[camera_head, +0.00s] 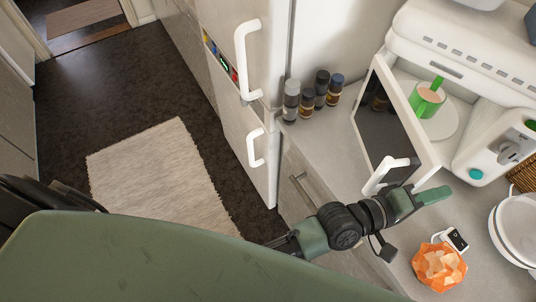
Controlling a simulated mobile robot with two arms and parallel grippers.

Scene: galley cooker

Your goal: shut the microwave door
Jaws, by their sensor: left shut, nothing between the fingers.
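The white microwave (463,52) stands on the counter at the upper right. Its door (385,128) stands open toward the left, with a dark window and a white handle (383,176) at its lower end. A green mug (427,98) is inside on the round turntable. My left gripper (444,194) is shut and empty. It is by the lower right end of the door, just right of the handle; whether it touches the door I cannot tell. My right gripper is not in view.
Several spice jars (307,98) stand behind the door beside the white fridge (238,60). An orange bowl (439,267), a small white device (455,238) and white plates (517,228) are on the counter near my gripper. A pale rug (160,175) lies on the dark floor.

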